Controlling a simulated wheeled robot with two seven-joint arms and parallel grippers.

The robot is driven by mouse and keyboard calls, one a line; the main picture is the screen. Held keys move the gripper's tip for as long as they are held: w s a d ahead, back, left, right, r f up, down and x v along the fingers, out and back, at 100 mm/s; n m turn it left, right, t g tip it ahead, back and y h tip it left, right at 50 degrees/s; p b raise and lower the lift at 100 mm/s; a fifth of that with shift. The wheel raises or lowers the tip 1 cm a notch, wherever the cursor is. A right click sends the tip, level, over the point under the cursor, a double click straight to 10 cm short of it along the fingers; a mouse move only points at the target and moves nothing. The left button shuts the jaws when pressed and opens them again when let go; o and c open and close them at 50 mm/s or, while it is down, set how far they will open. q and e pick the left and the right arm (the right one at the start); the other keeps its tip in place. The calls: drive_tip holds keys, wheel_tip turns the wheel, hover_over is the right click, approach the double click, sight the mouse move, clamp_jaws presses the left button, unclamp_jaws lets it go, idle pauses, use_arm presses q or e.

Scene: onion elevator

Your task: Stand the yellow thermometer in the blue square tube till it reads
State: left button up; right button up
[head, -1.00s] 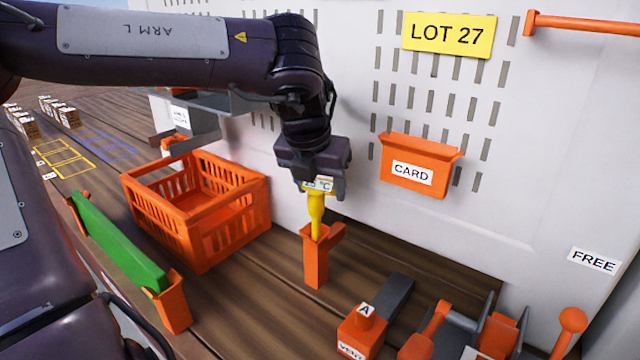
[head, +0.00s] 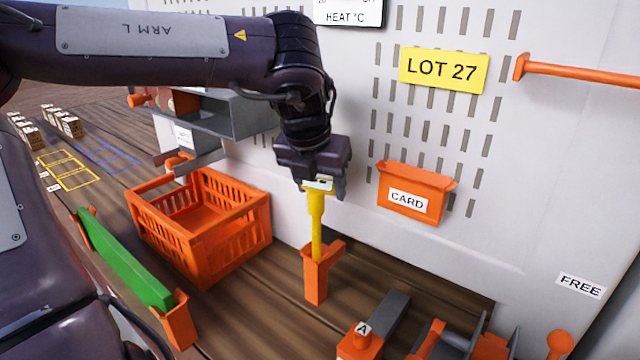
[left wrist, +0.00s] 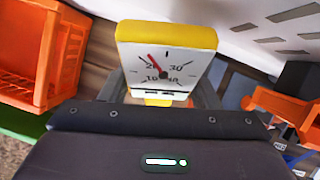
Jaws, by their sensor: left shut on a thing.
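The yellow thermometer (head: 317,232) stands upright, its stem's lower end inside the top of a slim orange holder (head: 316,283). My left gripper (head: 319,186) is shut on the thermometer's head, above the holder. In the left wrist view the thermometer's square yellow-rimmed dial (left wrist: 165,67) faces the camera, with a red needle near the 20 mark. The stem tip is hidden in the holder. I cannot make out a blue square tube in the head view. My right gripper is not in view.
An orange crate (head: 186,243) stands left of the holder, with a green bar (head: 123,262) in front of it. An orange card box (head: 413,193) hangs on the white wall behind. An orange block marked A (head: 360,343) and other orange parts stand at front right.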

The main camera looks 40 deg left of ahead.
use_arm(q)
drive_tip(key=shift+r+p, duration=4.6)
drive_tip(key=shift+r, duration=0.75)
drive_tip(key=shift+f, duration=0.15)
wheel_tip(320, 180, down, 6)
drive_tip(key=b, duration=0.5)
drive_tip(key=shift+r, duration=0.4)
